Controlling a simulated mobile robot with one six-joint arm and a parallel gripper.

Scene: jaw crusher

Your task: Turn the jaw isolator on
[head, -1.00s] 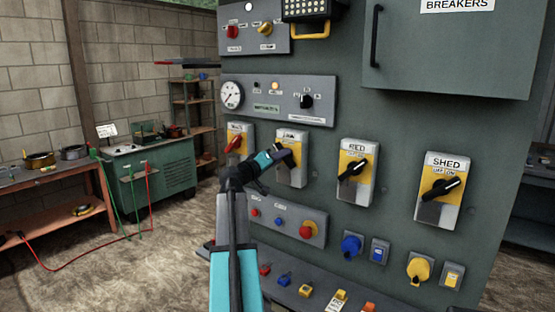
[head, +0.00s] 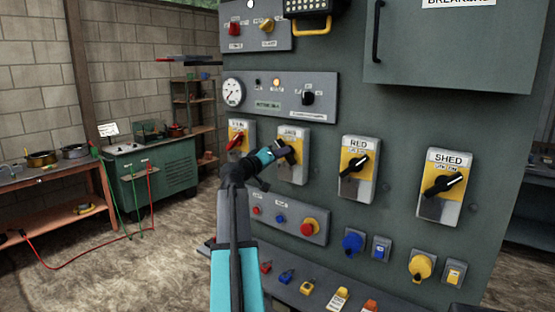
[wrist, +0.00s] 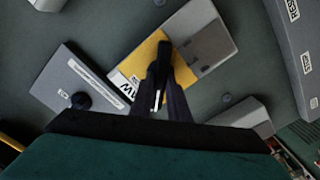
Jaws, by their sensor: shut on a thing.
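The jaw isolator (head: 293,165) is a grey and yellow switch box on the green panel, second from the left in its row. In the head view its label is too small to read clearly. My gripper (head: 288,150) is at its front, shut on the black handle. In the wrist view the isolator (wrist: 208,47) lies tilted, with part of its label visible. There, my gripper's fingers (wrist: 163,90) close around the black handle (wrist: 163,62). The handle's exact angle against the ON and OFF marks is hidden by my gripper.
A red-handled isolator (head: 236,140) stands close on the left. The RED isolator (head: 357,170) and SHED isolator (head: 443,187) are on the right. A gauge panel (head: 275,95) is above, and a button box (head: 285,217) is below. A green bench unit (head: 150,170) stands at the left.

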